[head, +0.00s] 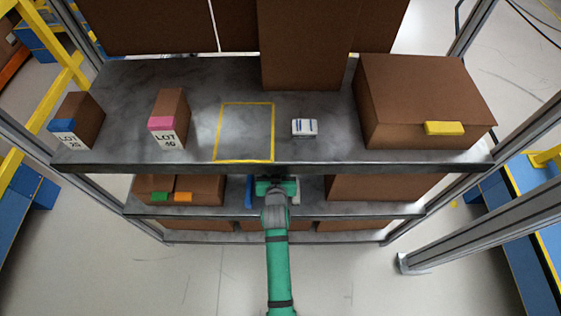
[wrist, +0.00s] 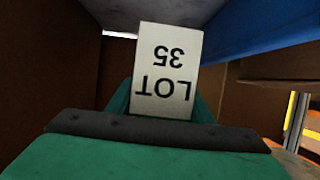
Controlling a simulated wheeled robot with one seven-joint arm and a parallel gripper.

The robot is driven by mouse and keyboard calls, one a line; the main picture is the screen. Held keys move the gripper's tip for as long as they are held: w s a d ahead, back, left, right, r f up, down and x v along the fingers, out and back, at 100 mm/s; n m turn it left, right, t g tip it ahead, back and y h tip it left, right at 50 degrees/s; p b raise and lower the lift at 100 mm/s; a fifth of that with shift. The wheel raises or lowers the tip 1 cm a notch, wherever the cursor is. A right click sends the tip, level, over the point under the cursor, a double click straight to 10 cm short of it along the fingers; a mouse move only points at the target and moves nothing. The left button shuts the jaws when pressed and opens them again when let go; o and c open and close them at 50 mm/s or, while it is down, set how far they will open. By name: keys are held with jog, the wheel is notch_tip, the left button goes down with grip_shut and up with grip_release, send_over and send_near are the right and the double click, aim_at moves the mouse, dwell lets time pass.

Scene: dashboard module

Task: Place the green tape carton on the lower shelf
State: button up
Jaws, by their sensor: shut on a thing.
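My gripper (head: 277,187) reaches in at the lower shelf (head: 340,209), under the front edge of the upper shelf. In the wrist view it is shut on a carton whose white label (wrist: 166,72) reads LOT 35, upside down in that picture. Green shows on both sides of the label's lower end; I cannot tell tape from fingers there. The carton's body is mostly hidden behind its label, and in the head view my gripper and the upper shelf hide it. I cannot tell whether it touches the lower shelf.
Brown boxes with green (head: 160,197) and orange (head: 183,197) tabs stand left on the lower shelf, a large box (head: 372,188) right. A blue item (head: 249,192) is just left of my gripper. The upper shelf holds blue-tape (head: 83,120) and pink-tape (head: 170,112) cartons and an empty yellow outline (head: 244,161).

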jog(key=w+f, duration=0.2)
jog(key=w+d+f, duration=0.1)
jog(key=w+f, duration=0.4)
jog(key=shift+d, duration=0.15)
jog(key=shift+f, duration=1.35)
jog(key=shift+f, duration=0.1)
jog(key=o, duration=1.4)
jog(key=shift+f, duration=0.1)
